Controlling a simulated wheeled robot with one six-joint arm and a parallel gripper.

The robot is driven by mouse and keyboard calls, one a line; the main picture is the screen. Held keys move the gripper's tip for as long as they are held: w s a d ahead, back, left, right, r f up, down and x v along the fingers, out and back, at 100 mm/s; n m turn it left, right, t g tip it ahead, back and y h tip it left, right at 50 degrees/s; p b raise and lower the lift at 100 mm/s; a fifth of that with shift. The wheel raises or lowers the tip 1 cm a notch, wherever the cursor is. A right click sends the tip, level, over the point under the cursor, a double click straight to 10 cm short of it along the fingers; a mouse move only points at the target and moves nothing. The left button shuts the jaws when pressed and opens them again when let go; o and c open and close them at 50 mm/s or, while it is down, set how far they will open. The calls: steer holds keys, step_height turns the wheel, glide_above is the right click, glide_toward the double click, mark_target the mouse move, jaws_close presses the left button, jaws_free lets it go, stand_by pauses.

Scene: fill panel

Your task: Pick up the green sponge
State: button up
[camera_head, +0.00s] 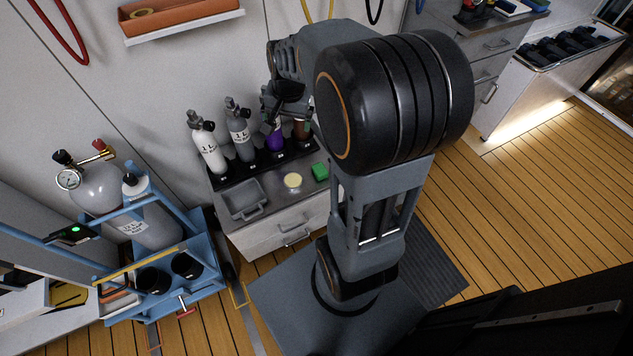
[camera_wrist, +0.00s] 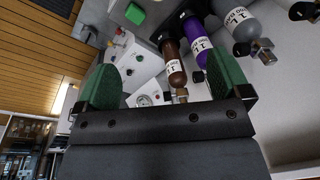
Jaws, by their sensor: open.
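The green sponge (camera_head: 319,172) lies on the grey top of a low drawer cabinet, near its front edge, beside a round pale yellow disc (camera_head: 293,180). It also shows at the top of the wrist view (camera_wrist: 135,13), beyond the fingertips. My gripper (camera_wrist: 165,82) is open and empty, with its two green-padded fingers spread wide. In the head view it is partly hidden by my arm, up by the gas bottles behind the sponge. It is apart from the sponge.
Several gas bottles stand in a black rack at the back of the cabinet: white (camera_head: 208,148), grey (camera_head: 240,135), purple (camera_head: 274,136) and brown (camera_head: 301,127). A shallow grey tray (camera_head: 243,199) is at left. A blue cylinder cart (camera_head: 205,257) stands left of the cabinet.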

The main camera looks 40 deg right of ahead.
steer(key=shift+o, duration=0.3)
steer(key=w+d+f+m+b, duration=0.2)
steer(key=d+f, duration=0.1)
steer(key=f, duration=0.3)
steer(key=w+d+f+m+g+b, duration=0.1)
steer(key=w+d+f+m+b, duration=0.1)
steer(key=d+f, duration=0.2)
step_height(320, 180, down, 2)
steer(key=shift+f+m, duration=0.25)
steer(key=shift+m, duration=0.05)
steer(key=m+y+b, duration=0.1)
steer(key=m+b, duration=0.5)
steer(key=b, duration=0.2)
glide_above(320, 168)
steer(key=shift+g, duration=0.3)
step_height(320, 168, down, 22)
steer(key=shift+s+d+f, duration=0.15)
steer(key=shift+a+f+b, duration=0.2)
steer(key=shift+f+b, duration=0.7)
steer(key=shift+f, duration=2.45)
steer(key=c, duration=1.1)
steer(key=shift+r, duration=0.1)
